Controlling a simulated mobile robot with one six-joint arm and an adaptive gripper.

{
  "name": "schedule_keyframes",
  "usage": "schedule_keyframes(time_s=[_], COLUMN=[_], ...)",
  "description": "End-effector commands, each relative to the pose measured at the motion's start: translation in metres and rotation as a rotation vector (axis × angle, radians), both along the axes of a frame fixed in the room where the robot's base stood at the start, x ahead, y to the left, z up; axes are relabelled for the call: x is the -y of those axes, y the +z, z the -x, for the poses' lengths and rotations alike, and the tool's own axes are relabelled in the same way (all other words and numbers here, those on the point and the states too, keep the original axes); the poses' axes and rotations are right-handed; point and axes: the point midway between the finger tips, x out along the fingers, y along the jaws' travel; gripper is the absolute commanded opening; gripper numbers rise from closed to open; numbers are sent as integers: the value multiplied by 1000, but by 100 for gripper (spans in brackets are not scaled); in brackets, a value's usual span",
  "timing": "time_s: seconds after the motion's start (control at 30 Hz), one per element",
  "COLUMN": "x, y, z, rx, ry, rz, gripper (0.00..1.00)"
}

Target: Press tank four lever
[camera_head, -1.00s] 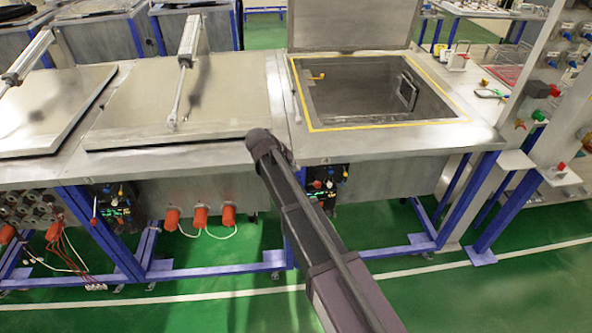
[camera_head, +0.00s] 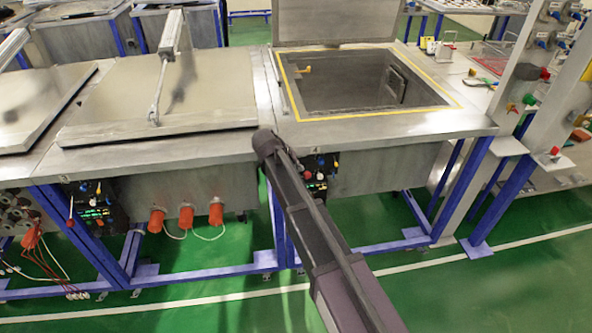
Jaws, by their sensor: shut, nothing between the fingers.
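A row of steel tanks stands across the view. The right tank (camera_head: 455,122) has its lid (camera_head: 335,32) raised and a yellow line around its opening. The middle tank's lid (camera_head: 205,88) is down, with a pneumatic cylinder attached. A valve panel with small coloured knobs (camera_head: 88,203) is under the middle tank's left end. Another panel (camera_head: 318,180) is under the right tank, partly hidden by my arm. My arm reaches up from the lower right; my gripper's fingers do not show.
Orange-red plugs (camera_head: 186,217) hang below the middle tank. Blue legs and beams (camera_head: 420,215) hold up the tanks. A post with coloured buttons (camera_head: 530,85) stands at the right. The green floor (camera_head: 500,300) in front is clear.

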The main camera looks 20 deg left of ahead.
Motion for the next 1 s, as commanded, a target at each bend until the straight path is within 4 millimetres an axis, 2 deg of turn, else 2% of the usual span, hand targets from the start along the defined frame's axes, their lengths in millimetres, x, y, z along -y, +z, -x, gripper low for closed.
schedule_keyframes(time_s=[0.03,0.3,0.77,0.8,1.0], x=[2,7,8,23,8], y=[-8,-20,-22,-22,-23], z=[-3,-11,-13,-10,-11], rx=[0,1,0,0,5], ry=[-1,0,2,1,4], rz=[0,-2,-1,-1,-3], gripper=[0,0,0,0,0])
